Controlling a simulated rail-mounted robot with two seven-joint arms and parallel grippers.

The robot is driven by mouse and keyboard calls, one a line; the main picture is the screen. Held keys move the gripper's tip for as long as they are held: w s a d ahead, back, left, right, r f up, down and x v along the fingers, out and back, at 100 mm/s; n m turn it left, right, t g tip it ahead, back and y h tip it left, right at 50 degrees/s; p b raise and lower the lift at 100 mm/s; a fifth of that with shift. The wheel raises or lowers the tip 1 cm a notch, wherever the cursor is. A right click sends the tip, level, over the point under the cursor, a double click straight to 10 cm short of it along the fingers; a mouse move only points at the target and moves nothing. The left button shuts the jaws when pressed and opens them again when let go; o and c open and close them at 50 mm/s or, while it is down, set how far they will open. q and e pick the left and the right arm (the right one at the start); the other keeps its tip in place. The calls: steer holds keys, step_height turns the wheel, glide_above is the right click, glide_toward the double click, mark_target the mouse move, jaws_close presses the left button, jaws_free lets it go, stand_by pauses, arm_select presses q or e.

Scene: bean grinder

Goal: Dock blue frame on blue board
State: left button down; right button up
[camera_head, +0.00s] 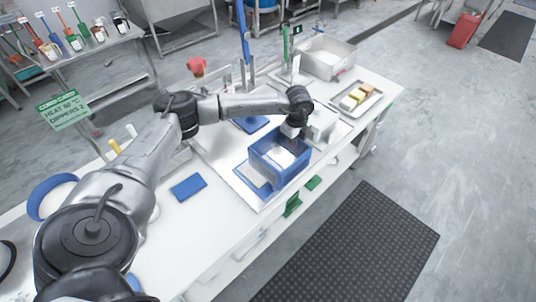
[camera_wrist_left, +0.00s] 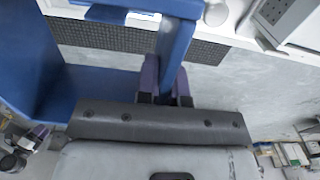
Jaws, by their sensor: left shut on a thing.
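The blue frame (camera_head: 265,170), an open box-like rectangle with tall walls, is over the front part of the white work surface. My left gripper (camera_head: 291,133) is at its far upper edge. In the left wrist view the purple-padded fingers of this gripper (camera_wrist_left: 166,84) are shut on a wall of the blue frame (camera_wrist_left: 174,48). A flat blue board (camera_head: 243,181) with a pale middle shows at the frame's left and is partly hidden below it. I cannot tell whether the frame touches the board. My right gripper is in neither view.
A small blue slab (camera_head: 188,188) lies left of the board, and another blue piece (camera_head: 252,123) lies behind the frame. A metal tray (camera_head: 366,102) with several blocks and a grey bin (camera_head: 327,58) stand at the right. Green tabs (camera_head: 292,205) are on the table's front edge.

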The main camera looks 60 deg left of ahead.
arm_select(q)
steer(key=shift+s+a+f+b, duration=0.15)
steer(key=shift+s+a+f, duration=0.45)
steer(key=shift+a+f, duration=0.85)
steer(key=shift+s+a+f+b, duration=0.2)
steer(key=shift+s+a+f, duration=0.45)
steer(key=shift+a+f, duration=0.75)
steer(key=shift+s+a+f+b, duration=0.15)
steer(key=shift+s+a+f, duration=0.45)
steer(key=shift+a+f, duration=0.85)
steer(key=shift+d+f, duration=0.3)
steer(key=shift+d, duration=0.1)
steer(key=shift+f, duration=0.1)
steer(key=shift+f, duration=0.5)
steer(key=c, duration=1.2)
jaws_free()
steer(key=shift+c, duration=0.2)
